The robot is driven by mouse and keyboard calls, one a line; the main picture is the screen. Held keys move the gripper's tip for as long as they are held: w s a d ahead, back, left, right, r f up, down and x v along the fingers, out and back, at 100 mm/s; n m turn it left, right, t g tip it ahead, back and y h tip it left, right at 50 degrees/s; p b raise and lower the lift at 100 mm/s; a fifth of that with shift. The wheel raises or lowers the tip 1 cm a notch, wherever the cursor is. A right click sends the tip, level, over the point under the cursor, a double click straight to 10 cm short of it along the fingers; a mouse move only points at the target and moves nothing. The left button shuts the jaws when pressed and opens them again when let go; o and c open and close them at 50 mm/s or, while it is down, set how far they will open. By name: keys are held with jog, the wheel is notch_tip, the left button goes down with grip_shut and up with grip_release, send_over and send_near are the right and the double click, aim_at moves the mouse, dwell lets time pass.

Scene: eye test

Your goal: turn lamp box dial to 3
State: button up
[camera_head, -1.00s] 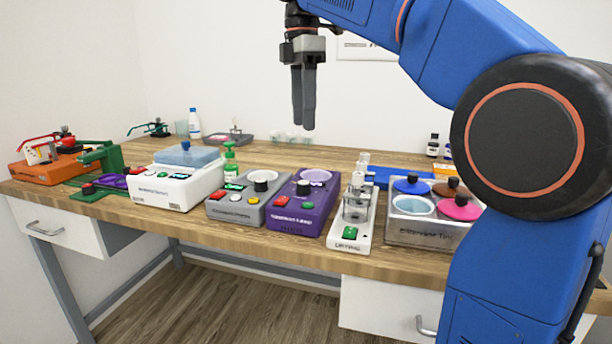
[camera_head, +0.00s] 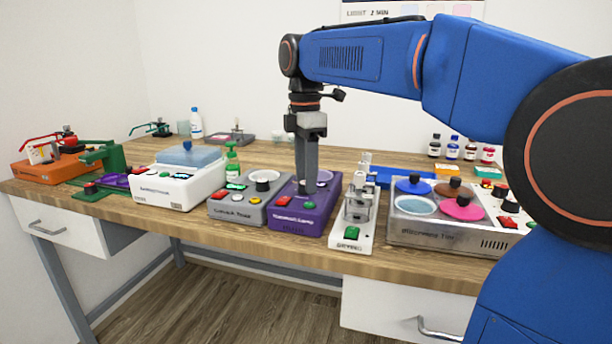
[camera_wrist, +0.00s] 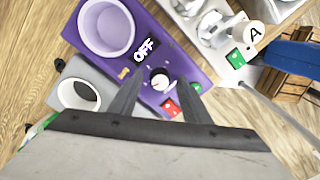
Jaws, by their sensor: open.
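The lamp box is the purple box (camera_head: 290,219) in the middle of the bench's front row. It also shows in the wrist view (camera_wrist: 200,65), with a display (camera_wrist: 145,49) reading OFF. My gripper (camera_head: 306,196) is open, pointing down over the box. In the wrist view its fingers (camera_wrist: 158,84) straddle the dial; contact is unclear. The head view hides the dial behind them.
A grey box (camera_head: 232,211) with a cup stands close on the left. A white drying unit (camera_head: 352,232) with upright glassware stands close on the right. A steel unit (camera_head: 440,232) with coloured lids is farther right. Bare wood (camera_head: 290,154) lies behind.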

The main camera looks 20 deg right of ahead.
jog(key=c, duration=1.1)
jog(key=shift+o, duration=0.2)
